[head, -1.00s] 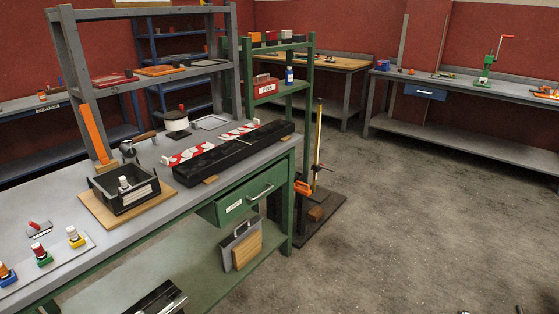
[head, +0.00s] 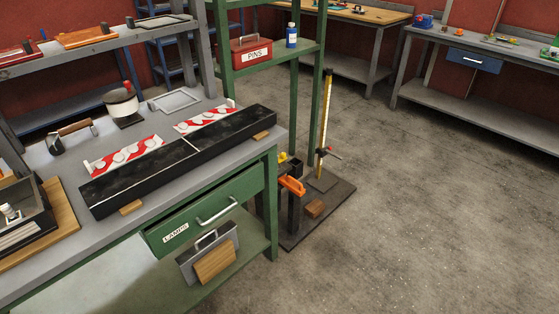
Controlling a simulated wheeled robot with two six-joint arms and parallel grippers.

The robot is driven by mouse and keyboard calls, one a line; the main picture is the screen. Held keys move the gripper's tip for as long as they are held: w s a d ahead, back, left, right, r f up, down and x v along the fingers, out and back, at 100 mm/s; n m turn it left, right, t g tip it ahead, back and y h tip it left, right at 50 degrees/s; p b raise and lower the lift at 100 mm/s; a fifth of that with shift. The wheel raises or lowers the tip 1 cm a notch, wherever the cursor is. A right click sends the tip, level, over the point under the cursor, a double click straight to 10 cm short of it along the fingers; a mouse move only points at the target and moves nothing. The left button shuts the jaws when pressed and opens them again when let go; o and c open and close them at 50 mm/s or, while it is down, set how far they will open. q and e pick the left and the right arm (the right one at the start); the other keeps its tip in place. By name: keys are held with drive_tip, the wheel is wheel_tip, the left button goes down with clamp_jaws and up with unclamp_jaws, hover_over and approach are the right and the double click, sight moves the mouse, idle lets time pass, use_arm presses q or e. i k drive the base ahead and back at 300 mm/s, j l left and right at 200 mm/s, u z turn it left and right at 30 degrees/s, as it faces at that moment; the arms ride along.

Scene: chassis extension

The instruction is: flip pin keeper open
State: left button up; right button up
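No part is clearly marked as the pin keeper. An orange piece (head: 292,186) sits at the top of a short dark post on a dark floor plate (head: 335,205), right of the green bench. It may be the keeper, but it is too small to tell whether it is open or shut. A red box labelled PINS (head: 251,54) sits on the green shelf. Neither gripper is in view.
The green bench (head: 60,250) fills the left, with a long black beam (head: 185,160), red-white striped pieces (head: 125,153) and a drawer labelled LAMPS (head: 205,212). The floor (head: 430,220) to the right is clear.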

sight(282, 157)
drive_tip(key=i+l, duration=1.25)
drive_tip(key=u, duration=0.85)
